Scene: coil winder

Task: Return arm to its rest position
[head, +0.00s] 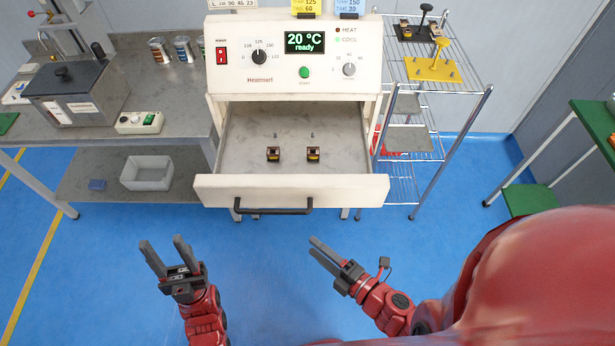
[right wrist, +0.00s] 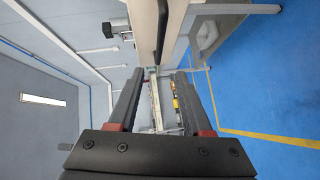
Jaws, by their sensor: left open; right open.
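My left gripper (head: 168,258) is open and empty, held over the blue floor at the lower left of the head view. My right gripper (head: 318,256) is open and empty in front of the oven drawer, with its fingers pointing up and left. Its fingers also show in the right wrist view (right wrist: 160,90), spread apart with nothing gripped between them. The oven (head: 292,60) has its drawer (head: 290,190) pulled out. Two small dark and yellow coil parts (head: 273,154) (head: 313,154) sit on the drawer floor. Both grippers are apart from the drawer and its black handle (head: 275,206).
A grey workbench (head: 180,110) with a lidded metal tank (head: 80,90) stands left. A wire rack (head: 410,130) with a yellow fixture (head: 432,68) stands right of the oven. A green-topped table (head: 595,125) is far right. Open floor lies before the drawer.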

